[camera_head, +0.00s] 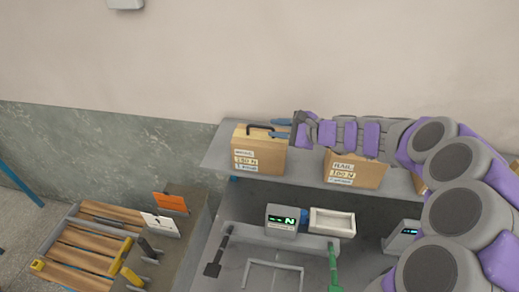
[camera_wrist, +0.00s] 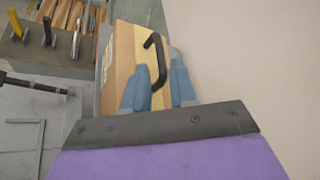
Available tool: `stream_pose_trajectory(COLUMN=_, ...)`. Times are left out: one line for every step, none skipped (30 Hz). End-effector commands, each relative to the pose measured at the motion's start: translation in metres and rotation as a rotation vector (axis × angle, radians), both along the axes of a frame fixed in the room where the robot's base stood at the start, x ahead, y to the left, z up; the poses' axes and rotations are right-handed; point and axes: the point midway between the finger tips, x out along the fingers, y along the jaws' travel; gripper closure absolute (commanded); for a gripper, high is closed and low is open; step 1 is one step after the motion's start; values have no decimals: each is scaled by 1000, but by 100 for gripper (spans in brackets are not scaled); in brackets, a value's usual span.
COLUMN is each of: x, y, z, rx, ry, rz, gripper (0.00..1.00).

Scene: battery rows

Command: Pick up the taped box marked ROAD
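A tan cardboard box with a black handle (camera_head: 259,150) stands at the left end of the grey shelf. Its white label's top line is too small to read surely; a number with N is under it. A second tan box (camera_head: 357,170) with a similar label stands further right, partly behind my arm. My gripper (camera_head: 281,128) reaches in from the right at the handled box's top. In the wrist view, my gripper's blue fingers (camera_wrist: 159,85) stand apart on either side of the black handle (camera_wrist: 158,60), with gaps showing. The handled box (camera_wrist: 125,55) rests upright.
Below the shelf (camera_head: 306,180) are a small display unit (camera_head: 282,220), a white tray (camera_head: 332,222) and another display (camera_head: 402,236). A rack of wooden slats (camera_head: 85,250) with yellow clamps stands at lower left. The wall is close behind the shelf.

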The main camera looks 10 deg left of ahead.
Motion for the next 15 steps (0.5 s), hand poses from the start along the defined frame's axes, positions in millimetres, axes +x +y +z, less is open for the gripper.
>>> stream_pose_trajectory(x=2, y=6, z=-2, rx=0, ry=0, rz=2, gripper=74)
stream_pose_trajectory(x=2, y=8, z=-3, rx=0, ry=-1, rz=2, gripper=74)
stream_pose_trajectory(x=3, y=11, z=-3, rx=-1, ry=-2, rz=2, gripper=74)
stream_pose_trajectory(x=4, y=13, z=-4, rx=-1, ry=-3, rz=1, gripper=74)
stream_pose_trajectory(x=4, y=14, z=-4, rx=-1, ry=-3, rz=1, gripper=74)
stream_pose_trajectory(x=5, y=16, z=-5, rx=-1, ry=-3, rz=1, gripper=74)
stream_pose_trajectory(x=5, y=18, z=-5, rx=-1, ry=-3, rz=1, gripper=74)
stream_pose_trajectory(x=6, y=20, z=-6, rx=-2, ry=-2, rz=2, gripper=74)
stream_pose_trajectory(x=7, y=25, z=-8, rx=-2, ry=-1, rz=4, gripper=74)
stream_pose_trajectory(x=8, y=28, z=-10, rx=-3, ry=-1, rz=4, gripper=74)
stream_pose_trajectory(x=10, y=32, z=-12, rx=-2, ry=0, rz=4, gripper=74)
stream_pose_trajectory(x=12, y=38, z=-14, rx=-3, ry=1, rz=4, gripper=74)
stream_pose_trajectory(x=13, y=42, z=-17, rx=-2, ry=3, rz=5, gripper=74)
stream_pose_trajectory(x=14, y=46, z=-18, rx=-2, ry=4, rz=5, gripper=74)
stream_pose_trajectory(x=16, y=50, z=-20, rx=-2, ry=2, rz=5, gripper=74)
